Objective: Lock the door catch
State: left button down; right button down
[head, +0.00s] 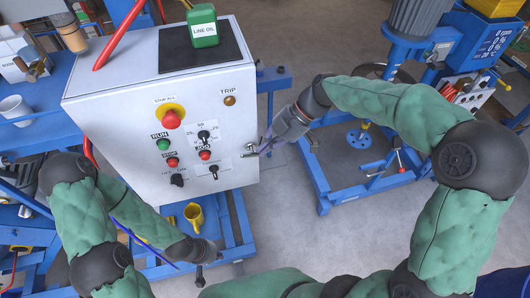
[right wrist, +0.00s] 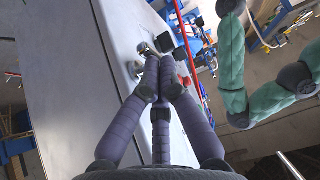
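The door catch (head: 250,148) is a small silver fitting near the right edge of the white control cabinet's (head: 120,85) front face. In the right wrist view, the catch (right wrist: 147,48) shows just beyond the fingertips. My right gripper (head: 264,149) comes in from the right, with its tips at the catch. In the right wrist view, the purple fingers of the right gripper (right wrist: 165,72) are drawn together beside the catch; I see no clear grip on it. My left gripper (head: 202,264) is low in front of the cabinet, away from the catch; its fingers are unclear.
A red stop button (head: 171,117), a green run button (head: 163,145) and black knobs sit on the cabinet face left of the catch. A green line oil can (head: 203,28) stands on top. Open floor (head: 285,215) lies right of the cabinet.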

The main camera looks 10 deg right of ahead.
jog(key=shift+d+f+y+b, duration=0.15)
jog(key=shift+f+y+b, duration=0.85)
jog(key=shift+b, duration=3)
jog(key=shift+d+f+y+b, duration=0.25)
jog(key=shift+y+b, duration=1.2)
jog(key=shift+b, duration=2.6)
jog(key=shift+d+f+y+b, duration=0.1)
jog(key=shift+f+y+b, duration=0.95)
jog(key=shift+b, duration=2.95)
jog(key=shift+a+r, duration=0.1)
jog(key=shift+r, duration=0.15)
jog(key=shift+r, duration=0.1)
